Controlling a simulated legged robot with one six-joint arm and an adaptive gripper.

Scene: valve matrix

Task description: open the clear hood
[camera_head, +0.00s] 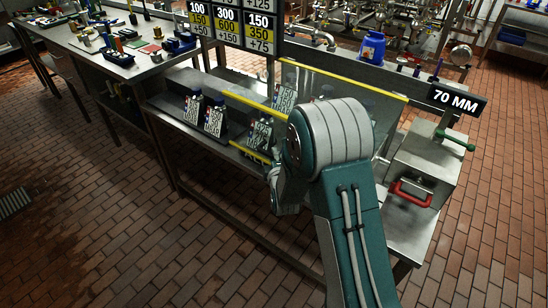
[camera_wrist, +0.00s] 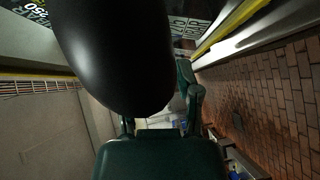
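The clear hood (camera_head: 345,80) is a see-through cover with yellow edges on the metal bench. It appears lowered over several small stands with printed cards. A lower yellow strip (camera_head: 248,152) runs along its front and ends near my gripper. My gripper (camera_head: 273,176) is at the bench's front side, close to this strip; contact cannot be told. My arm hides part of the hood's front right. In the wrist view, a large black rounded shape (camera_wrist: 118,50) covers the middle, and a green finger (camera_wrist: 189,90) shows beside it. The finger opening is not clear.
Card stands (camera_head: 214,117) sit behind the hood's front. A metal box with a red handle (camera_head: 410,194) and a green handle (camera_head: 455,140) stands right of my arm. A cluttered workbench (camera_head: 135,66) is at the upper left. The brick floor at front left is clear.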

